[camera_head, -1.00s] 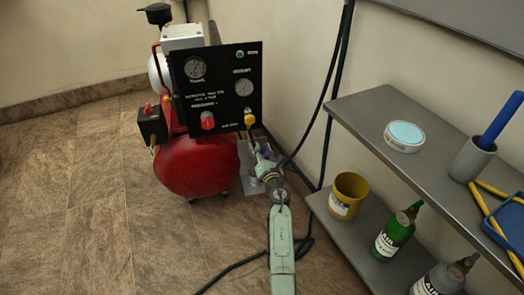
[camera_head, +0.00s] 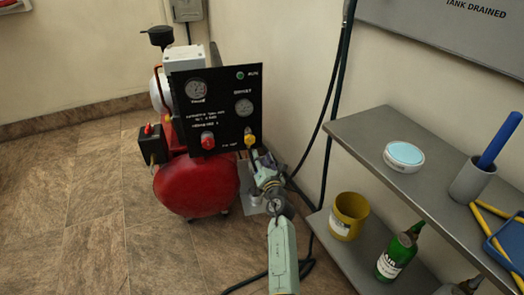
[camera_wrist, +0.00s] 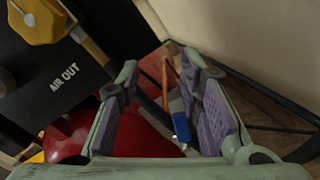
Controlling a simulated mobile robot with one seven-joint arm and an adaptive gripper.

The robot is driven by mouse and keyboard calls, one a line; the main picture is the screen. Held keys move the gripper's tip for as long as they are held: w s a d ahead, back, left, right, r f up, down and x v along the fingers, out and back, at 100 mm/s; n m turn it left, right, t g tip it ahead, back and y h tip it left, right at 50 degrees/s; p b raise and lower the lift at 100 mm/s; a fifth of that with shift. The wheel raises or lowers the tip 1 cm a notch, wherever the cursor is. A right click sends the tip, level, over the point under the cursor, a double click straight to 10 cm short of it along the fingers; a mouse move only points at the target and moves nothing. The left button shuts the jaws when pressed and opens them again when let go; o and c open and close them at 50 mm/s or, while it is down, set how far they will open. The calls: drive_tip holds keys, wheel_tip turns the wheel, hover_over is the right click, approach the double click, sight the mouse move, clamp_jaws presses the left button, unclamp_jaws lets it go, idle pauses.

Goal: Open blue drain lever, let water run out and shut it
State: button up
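The blue drain lever (camera_wrist: 181,127) shows in the wrist view as a small blue piece beside the lower side of the red tank (camera_wrist: 135,138), seen through the gap between my fingers. My gripper (camera_wrist: 160,66) is open, its purple pads apart on either side of the lever in the picture. I cannot tell how far beyond the pads the lever lies; no contact shows. In the head view my gripper (camera_head: 262,168) is at the right side of the red tank (camera_head: 195,184), below the black panel (camera_head: 215,108). The lever is hidden there, and no running water is visible.
A yellow knob (camera_wrist: 42,20) and its pipe are close at the upper left in the wrist view. A grey shelf (camera_head: 365,135) stands at right with a yellow cup (camera_head: 349,215) and green bottle (camera_head: 393,258). A wall board (camera_head: 440,30) reads "TANK DRAINED". Floor at left is clear.

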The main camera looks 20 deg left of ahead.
drive_tip(key=shift+r, duration=2.15)
